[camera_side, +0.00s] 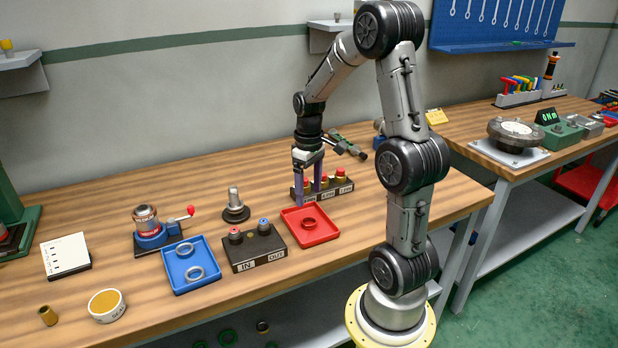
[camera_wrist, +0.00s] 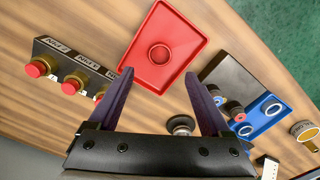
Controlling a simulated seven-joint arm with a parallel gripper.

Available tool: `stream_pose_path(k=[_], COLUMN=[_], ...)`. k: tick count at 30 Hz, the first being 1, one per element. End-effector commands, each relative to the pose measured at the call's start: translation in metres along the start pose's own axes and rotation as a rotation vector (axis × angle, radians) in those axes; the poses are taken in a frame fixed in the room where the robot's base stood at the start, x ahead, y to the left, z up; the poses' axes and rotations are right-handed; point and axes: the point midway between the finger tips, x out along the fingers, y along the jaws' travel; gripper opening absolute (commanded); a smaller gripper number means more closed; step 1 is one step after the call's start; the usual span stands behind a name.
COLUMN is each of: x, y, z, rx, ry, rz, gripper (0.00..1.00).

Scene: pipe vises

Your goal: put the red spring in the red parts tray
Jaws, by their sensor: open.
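The red parts tray (camera_side: 332,234) lies on the bench in front of my gripper. It also shows in the wrist view (camera_wrist: 190,36). A small round red coil, seemingly the red spring (camera_side: 309,219), rests inside it near the middle. In the wrist view the spring (camera_wrist: 160,54) appears as a ring on the tray floor, just beyond the fingertips. My gripper (camera_side: 311,195) points down behind the tray, its purple fingers apart with nothing between them. It also shows in the wrist view (camera_wrist: 158,76). The fingers do not touch the spring.
A dark labelled block with red-topped brass fittings (camera_wrist: 70,72) stands close to my gripper. A black IN/OUT block (camera_side: 256,247) is left of the red tray. Further left are a blue tray with grey rings (camera_side: 179,279) and a vise with a red-knobbed lever (camera_side: 151,235).

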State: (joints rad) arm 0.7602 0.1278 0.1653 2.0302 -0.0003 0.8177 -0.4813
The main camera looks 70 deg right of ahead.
Motion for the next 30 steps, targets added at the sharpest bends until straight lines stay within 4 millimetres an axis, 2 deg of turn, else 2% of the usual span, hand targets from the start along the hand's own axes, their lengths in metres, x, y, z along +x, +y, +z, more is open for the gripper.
stream_pose_path(k=[3,8,11,14,17,21,24,27,30], x=[-0.020,-0.035,-0.043,-0.058,-0.080,-0.106,-0.116,-0.120,-0.120], y=[0.000,0.000,-0.007,-0.030,-0.069,-0.127,-0.158,-0.179,-0.192], z=[-0.001,-0.001,0.000,0.003,0.013,0.045,0.073,0.100,0.121], rx=[0.000,0.000,-0.008,-0.035,-0.078,-0.144,-0.189,-0.225,-0.251], ry=[0.004,0.002,0.011,0.048,0.117,0.235,0.317,0.389,0.443], rz=[0.002,0.001,0.006,0.021,0.040,0.044,0.026,-0.003,-0.033], gripper=[0.82,0.82,0.82,0.82,0.82,0.82,0.82,0.82,0.82])
